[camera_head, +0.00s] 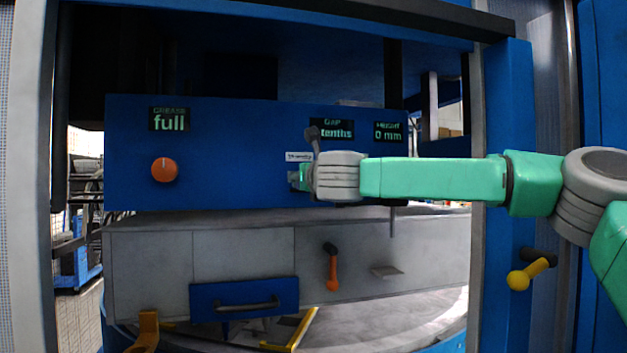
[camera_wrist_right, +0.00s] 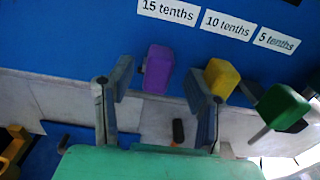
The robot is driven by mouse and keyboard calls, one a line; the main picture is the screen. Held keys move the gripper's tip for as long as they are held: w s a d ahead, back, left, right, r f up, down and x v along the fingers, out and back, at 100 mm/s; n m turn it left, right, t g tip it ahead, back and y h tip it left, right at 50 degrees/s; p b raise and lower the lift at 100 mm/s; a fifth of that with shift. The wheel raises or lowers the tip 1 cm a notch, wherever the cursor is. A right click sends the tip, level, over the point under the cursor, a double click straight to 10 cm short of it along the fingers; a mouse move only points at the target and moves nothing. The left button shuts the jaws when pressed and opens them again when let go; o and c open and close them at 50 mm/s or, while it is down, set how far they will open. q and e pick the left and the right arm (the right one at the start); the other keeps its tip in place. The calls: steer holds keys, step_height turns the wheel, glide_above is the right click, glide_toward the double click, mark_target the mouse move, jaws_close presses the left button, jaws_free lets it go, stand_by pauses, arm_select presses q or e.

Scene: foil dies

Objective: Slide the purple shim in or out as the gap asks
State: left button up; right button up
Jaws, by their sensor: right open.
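The purple shim (camera_wrist_right: 157,69) is a block against the blue panel, under the "15 tenths" label (camera_wrist_right: 167,11) in the right wrist view. My right gripper (camera_wrist_right: 158,88) is open, with the purple shim ahead between its fingers, nearer the left finger. I cannot tell whether a finger touches it. In the head view my right gripper (camera_head: 303,177) is in front of the panel, and it and its wrist hide the shims. The gap display (camera_head: 332,129) shows "tenths"; its number is not readable. My left gripper is not in view.
A yellow shim (camera_wrist_right: 222,77) is close by the right finger, under "10 tenths". A green shim (camera_wrist_right: 283,104) with a stem is further right. The panel (camera_head: 230,185) bears an orange knob (camera_head: 164,169), a grease display reading full and a height display reading 0 mm.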

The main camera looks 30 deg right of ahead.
steer(key=v, duration=0.7)
steer(key=shift+s+f, duration=0.15)
steer(key=shift+s, duration=0.2)
